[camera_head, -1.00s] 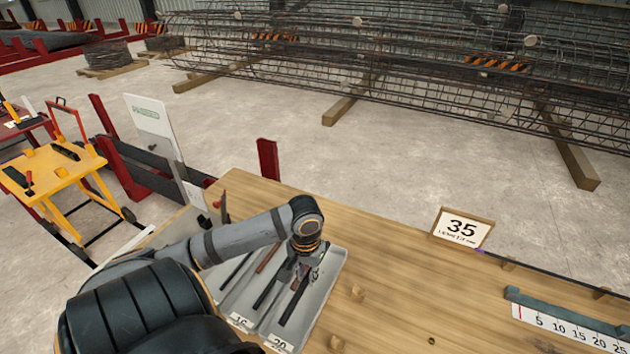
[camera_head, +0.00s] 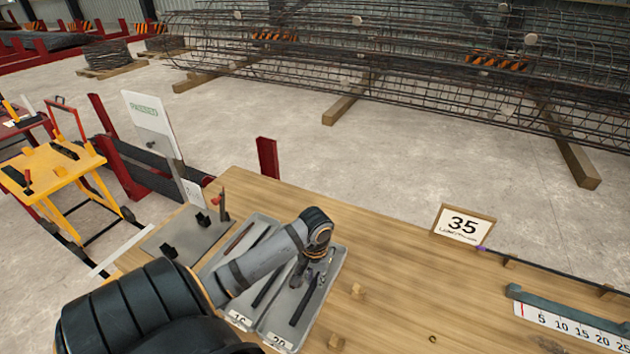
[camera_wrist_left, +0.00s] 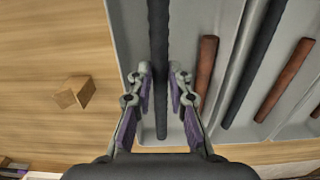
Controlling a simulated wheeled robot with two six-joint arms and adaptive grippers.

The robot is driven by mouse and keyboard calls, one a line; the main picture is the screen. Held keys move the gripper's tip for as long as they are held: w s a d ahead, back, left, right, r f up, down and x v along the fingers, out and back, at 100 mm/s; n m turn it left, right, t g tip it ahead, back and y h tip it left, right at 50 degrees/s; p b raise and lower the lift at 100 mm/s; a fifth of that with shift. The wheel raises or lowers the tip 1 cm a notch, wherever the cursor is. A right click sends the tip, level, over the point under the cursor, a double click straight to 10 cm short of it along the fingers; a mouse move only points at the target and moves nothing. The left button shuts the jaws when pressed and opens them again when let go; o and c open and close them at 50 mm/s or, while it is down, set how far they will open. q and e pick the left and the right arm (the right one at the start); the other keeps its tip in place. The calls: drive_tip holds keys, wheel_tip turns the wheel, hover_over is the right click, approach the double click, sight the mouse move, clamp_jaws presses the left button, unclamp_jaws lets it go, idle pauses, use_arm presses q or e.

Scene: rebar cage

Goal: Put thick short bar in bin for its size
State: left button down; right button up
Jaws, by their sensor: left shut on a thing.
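My left gripper (camera_head: 312,274) is low over the rightmost bin, labelled 20 (camera_head: 279,343). In the left wrist view its fingers (camera_wrist_left: 160,88) are closed on a dark, straight bar (camera_wrist_left: 160,40), which lies lengthwise along that bin. In the head view the bar's near end (camera_head: 301,308) shows below the gripper; the rest is partly hidden by the hand. A reddish-brown bar (camera_wrist_left: 207,75) lies beside it in the same bin. My right gripper is not in view.
The bin labelled 16 (camera_head: 240,319) is next to it and holds a dark bar (camera_head: 266,288) and a brown one. Small wooden blocks (camera_head: 355,290) sit on the table to the right. A 35 sign (camera_head: 464,224) and a ruler (camera_head: 565,325) stand farther right.

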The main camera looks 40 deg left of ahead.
sight(315, 281)
use_arm(q)
drive_tip(key=shift+f, duration=0.25)
drive_tip(key=shift+f, duration=0.3)
drive_tip(key=c, duration=1.3)
unclamp_jaws()
drive_tip(key=shift+o, duration=0.2)
wheel_tip(315, 281, up, 13)
drive_tip(key=p, duration=0.1)
